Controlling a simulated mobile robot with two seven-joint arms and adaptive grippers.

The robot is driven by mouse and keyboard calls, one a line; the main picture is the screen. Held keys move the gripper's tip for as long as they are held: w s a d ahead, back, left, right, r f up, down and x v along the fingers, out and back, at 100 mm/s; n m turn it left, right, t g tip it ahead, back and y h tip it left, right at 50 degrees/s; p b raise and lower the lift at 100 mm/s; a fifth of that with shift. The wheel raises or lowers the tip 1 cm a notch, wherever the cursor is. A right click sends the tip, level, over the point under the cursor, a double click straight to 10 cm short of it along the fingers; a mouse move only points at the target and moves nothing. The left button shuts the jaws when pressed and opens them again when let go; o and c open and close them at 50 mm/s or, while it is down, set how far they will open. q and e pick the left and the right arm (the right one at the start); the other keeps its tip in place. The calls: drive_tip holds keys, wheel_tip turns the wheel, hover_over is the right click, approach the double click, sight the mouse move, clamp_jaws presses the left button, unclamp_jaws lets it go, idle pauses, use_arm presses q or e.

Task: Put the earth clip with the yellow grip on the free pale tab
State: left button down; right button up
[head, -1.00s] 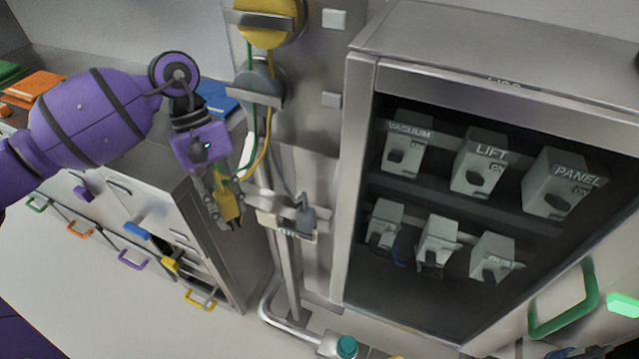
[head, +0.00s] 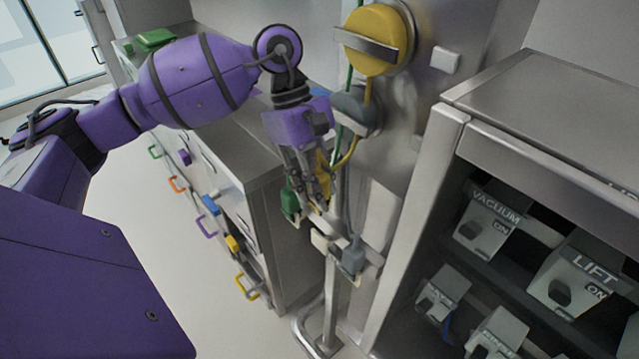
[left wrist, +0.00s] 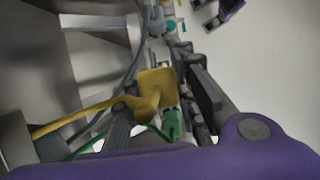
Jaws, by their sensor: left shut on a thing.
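My left gripper (head: 308,196) is shut on the earth clip with the yellow grip (head: 323,172), fingers pointing down. The yellow grip also shows between the fingers in the left wrist view (left wrist: 156,92), with its yellow cable running off to the left. A pale tab (head: 320,240) sticks out bare on the left of a metal bar, just below the gripper. The clip looks a little above it, apart. A grey clip (head: 352,256) sits on the bar to the right of that tab. My right gripper is not in view.
A green-gripped clip (head: 290,203) shows beside the left fingers; the left wrist view also shows green (left wrist: 172,122). A cabinet of labelled switches (head: 490,215) stands right, a drawer unit (head: 265,235) left.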

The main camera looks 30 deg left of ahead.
use_arm(q)
drive_tip(key=shift+f, duration=0.3)
wheel_tip(320, 180, down, 2)
drive_tip(key=shift+d+f+b, duration=0.1)
drive_tip(key=shift+b, duration=0.35)
drive_tip(key=shift+w+f+b, duration=0.1)
drive_tip(key=shift+f+b, duration=0.3)
drive_tip(key=shift+f, duration=0.5)
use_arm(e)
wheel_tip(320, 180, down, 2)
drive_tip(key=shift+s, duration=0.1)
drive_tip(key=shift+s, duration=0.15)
